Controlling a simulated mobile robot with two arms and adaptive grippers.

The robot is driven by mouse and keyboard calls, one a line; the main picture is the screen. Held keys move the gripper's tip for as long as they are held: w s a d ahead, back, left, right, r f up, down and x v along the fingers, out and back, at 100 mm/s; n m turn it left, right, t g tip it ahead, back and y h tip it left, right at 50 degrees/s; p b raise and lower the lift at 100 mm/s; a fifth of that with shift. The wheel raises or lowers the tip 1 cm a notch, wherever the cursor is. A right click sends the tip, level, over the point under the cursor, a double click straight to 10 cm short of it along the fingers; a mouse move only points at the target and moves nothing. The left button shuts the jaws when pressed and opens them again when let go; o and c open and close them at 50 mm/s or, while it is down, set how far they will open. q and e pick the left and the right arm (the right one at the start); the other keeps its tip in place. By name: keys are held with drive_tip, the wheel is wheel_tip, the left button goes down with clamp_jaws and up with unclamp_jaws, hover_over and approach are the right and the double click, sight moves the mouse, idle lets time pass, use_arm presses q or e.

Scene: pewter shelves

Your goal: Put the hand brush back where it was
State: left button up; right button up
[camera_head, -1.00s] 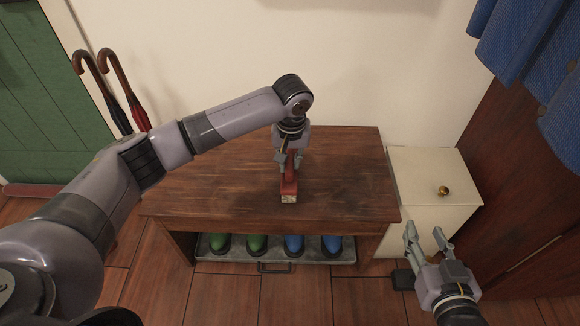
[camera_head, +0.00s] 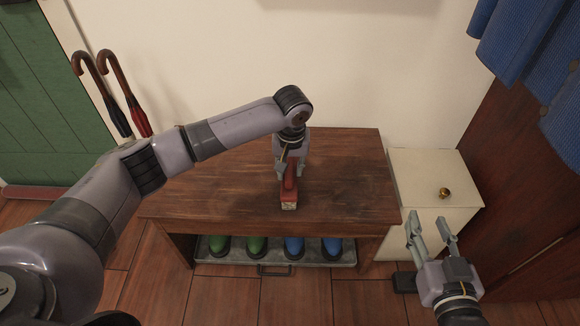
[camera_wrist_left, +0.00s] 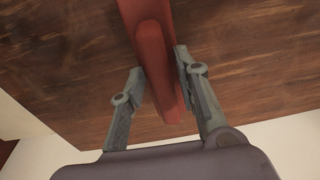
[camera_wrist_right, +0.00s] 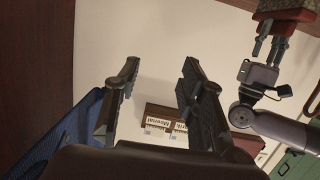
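The hand brush (camera_head: 289,195) has a red body with pale bristles at its near end. It is at the middle of the wooden bench top (camera_head: 345,185); I cannot tell whether it touches the wood. My left gripper (camera_head: 290,176) points down with its fingers on both sides of the red handle. In the left wrist view the handle (camera_wrist_left: 155,60) runs between the fingertips (camera_wrist_left: 158,65), which look closed on it. My right gripper (camera_head: 431,220) is open and empty, in front of the white cabinet. Its spread fingers also show in the right wrist view (camera_wrist_right: 157,75).
Below the bench, a grey tray (camera_head: 272,262) holds green and blue boots. A white cabinet (camera_head: 425,215) with a brass knob stands right of the bench. Umbrellas (camera_head: 118,115) lean at the left. Blue cloth (camera_head: 520,45) hangs top right. The bench top around the brush is clear.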

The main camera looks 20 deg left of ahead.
use_arm(q)
drive_tip(key=shift+o, duration=0.6)
